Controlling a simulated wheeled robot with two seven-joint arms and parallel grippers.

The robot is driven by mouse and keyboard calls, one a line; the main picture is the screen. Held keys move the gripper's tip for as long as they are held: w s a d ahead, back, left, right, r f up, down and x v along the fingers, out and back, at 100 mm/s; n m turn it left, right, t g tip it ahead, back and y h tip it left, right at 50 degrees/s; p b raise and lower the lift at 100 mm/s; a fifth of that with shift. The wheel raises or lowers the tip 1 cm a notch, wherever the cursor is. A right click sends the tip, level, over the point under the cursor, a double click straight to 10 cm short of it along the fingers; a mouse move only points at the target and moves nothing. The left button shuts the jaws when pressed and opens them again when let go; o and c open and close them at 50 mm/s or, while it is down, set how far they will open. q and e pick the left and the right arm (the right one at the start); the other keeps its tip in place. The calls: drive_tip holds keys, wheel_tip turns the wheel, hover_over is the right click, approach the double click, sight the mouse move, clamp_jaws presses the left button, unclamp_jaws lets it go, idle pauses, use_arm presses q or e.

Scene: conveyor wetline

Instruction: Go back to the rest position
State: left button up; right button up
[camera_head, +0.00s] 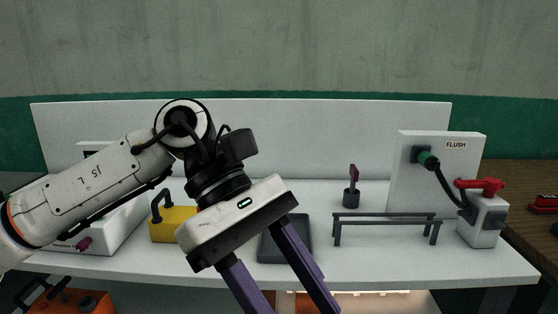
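My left gripper (290,305) is at the bottom centre, in front of the white bench (430,265). My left arm comes in from the left and bends down at the wrist. The two purple fingers are wide apart and point down to the right. Their tips are cut off by the lower picture edge. My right gripper is not in view.
On the bench are a yellow block with a dark handle (172,229), a dark tray (291,248), a purple-topped tool in a holder (351,190), a dark rail (385,217) and a FLUSH panel (455,160) with a red-handled valve box (484,227). An orange object (75,303) sits lower left.

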use_arm(q)
drive_tip(key=d+r+n+g+h, duration=0.2)
drive_tip(key=d+r+n+h, duration=0.5)
drive_tip(key=n+h, duration=0.6)
drive_tip(key=w+a+f+n+t+y+p, duration=0.1)
drive_tip(key=w+a+f+n+t+y, duration=0.25)
drive_tip(key=n+t, duration=0.55)
drive_tip(key=w+a+f+n+t, duration=0.3)
drive_tip(key=w+f+n+t, duration=0.3)
drive_tip(key=n, duration=0.6)
drive_tip(key=w+a+f+n+t+y+p, duration=0.1)
drive_tip(key=w+a+f+n+t+y, duration=0.2)
drive_tip(key=f+n+t, duration=0.5)
drive_tip(key=s+a+f+n+y, duration=0.1)
drive_tip(key=a+f+n+y, duration=0.3)
drive_tip(key=f+n, duration=0.3)
drive_tip(key=s+a+f+n+y, duration=0.25)
drive_tip(key=a+f+n, duration=0.2)
drive_tip(key=f, duration=0.45)
drive_tip(key=s+a+f+n+g+y, duration=0.2)
drive_tip(key=s+a+f+n+g, duration=0.1)
drive_tip(key=s+f, duration=0.5)
drive_tip(key=s+a+f+n+g+y, duration=0.2)
drive_tip(key=s+a+f+n+g, duration=0.1)
drive_tip(key=s+f, duration=0.5)
drive_tip(key=shift+a+f+n+g, duration=0.35)
drive_tip(key=shift+a+f+g, duration=0.1)
drive_tip(key=shift+g, duration=0.15)
